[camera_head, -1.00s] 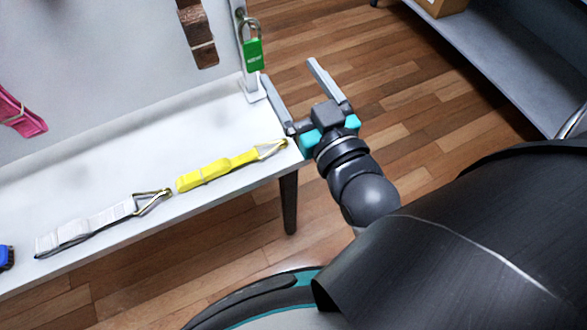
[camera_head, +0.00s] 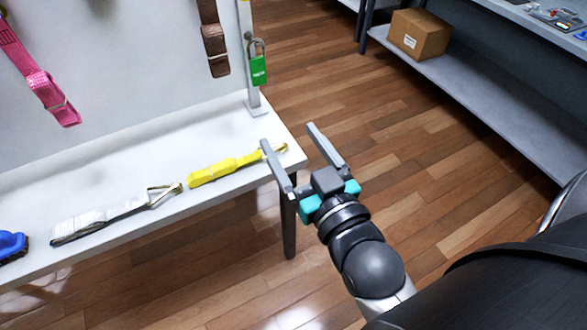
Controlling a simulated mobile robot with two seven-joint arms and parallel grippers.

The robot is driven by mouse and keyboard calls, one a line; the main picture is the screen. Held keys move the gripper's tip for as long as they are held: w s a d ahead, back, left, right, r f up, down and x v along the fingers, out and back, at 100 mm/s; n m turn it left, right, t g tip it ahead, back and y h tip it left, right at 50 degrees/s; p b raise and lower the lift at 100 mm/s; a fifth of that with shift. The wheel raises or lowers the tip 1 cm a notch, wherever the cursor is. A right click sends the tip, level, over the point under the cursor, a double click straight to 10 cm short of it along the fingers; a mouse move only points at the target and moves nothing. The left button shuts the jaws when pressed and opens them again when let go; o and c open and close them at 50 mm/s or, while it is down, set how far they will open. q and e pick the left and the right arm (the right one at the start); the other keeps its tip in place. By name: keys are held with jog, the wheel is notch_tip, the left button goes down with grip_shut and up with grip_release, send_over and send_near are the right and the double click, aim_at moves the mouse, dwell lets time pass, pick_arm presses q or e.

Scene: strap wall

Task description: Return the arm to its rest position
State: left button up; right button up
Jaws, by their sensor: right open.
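My right gripper (camera_head: 288,136) is open and empty, with its two grey fingers spread. It is at the right end of the white table (camera_head: 200,137), and one finger overlaps the table's edge and the end of the yellow strap in the picture. The right arm comes in from the lower right. A yellow strap (camera_head: 222,170) lies on the table just left of the gripper. A white strap with a metal buckle (camera_head: 100,218) lies further left. My left gripper is not in view.
A green padlock (camera_head: 259,70) hangs on the post at the wall panel's right end. Pink (camera_head: 40,85) and brown (camera_head: 214,45) straps hang on the panel. A blue strap (camera_head: 12,245) lies at far left. A cardboard box (camera_head: 420,35) sits on a grey shelf. The floor between is clear.

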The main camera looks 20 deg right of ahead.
jog(key=shift+s+a, duration=0.2)
jog(key=shift+s, duration=0.15)
jog(key=shift+f, duration=0.1)
jog(key=s+a+f+n+g+y, duration=0.1)
jog(key=s+f+g, duration=0.15)
jog(key=f, duration=0.95)
jog(key=s+a+f+g, duration=0.2)
jog(key=f+g, duration=0.1)
jog(key=f, duration=0.9)
jog(key=s+a+f+n+g+y, duration=0.1)
jog(key=s+f+g, duration=0.15)
jog(key=f, duration=0.95)
jog(key=s+d+f+g+h, duration=0.1)
jog(key=s+d+f+g, duration=0.3)
jog(key=s+f, duration=0.5)
jog(key=s+d+f+g+h, duration=0.1)
jog(key=s+d+f+g, duration=0.2)
jog(key=s+f, duration=0.6)
jog(key=s+g, duration=0.2)
jog(key=s, duration=0.2)
jog(key=shift+s+d, duration=0.35)
